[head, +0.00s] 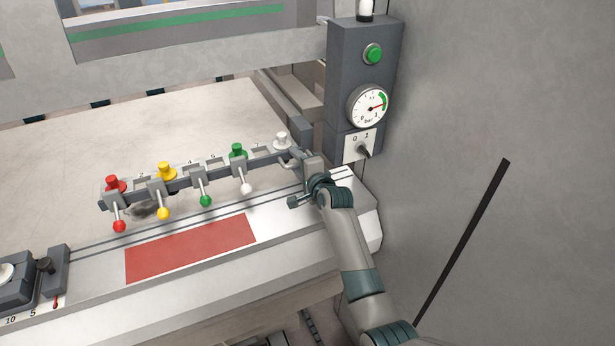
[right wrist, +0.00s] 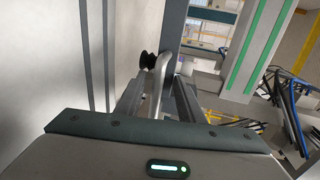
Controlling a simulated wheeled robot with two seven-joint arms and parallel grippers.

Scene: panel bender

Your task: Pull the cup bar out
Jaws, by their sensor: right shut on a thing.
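The cup bar (head: 180,183) is a dark bar lying across the machine's bed. It carries red, yellow, green and white knobs on top and ball-ended levers in the same colours along its front. My right gripper (head: 294,160) is at the bar's right end, just below the white knob (head: 281,141). In the right wrist view the gripper (right wrist: 158,92) is shut on a pale bent handle (right wrist: 156,88) that stands between its fingers. The fingers hide part of the bar's right end. My left gripper does not show in either view.
A dark control post (head: 350,90) with a green button, pressure gauge and rotary switch stands right behind my gripper. A grey wall (head: 500,110) closes the right side. A red plate (head: 190,248) lies in front of the bar. A dark stop block (head: 55,275) sits at lower left.

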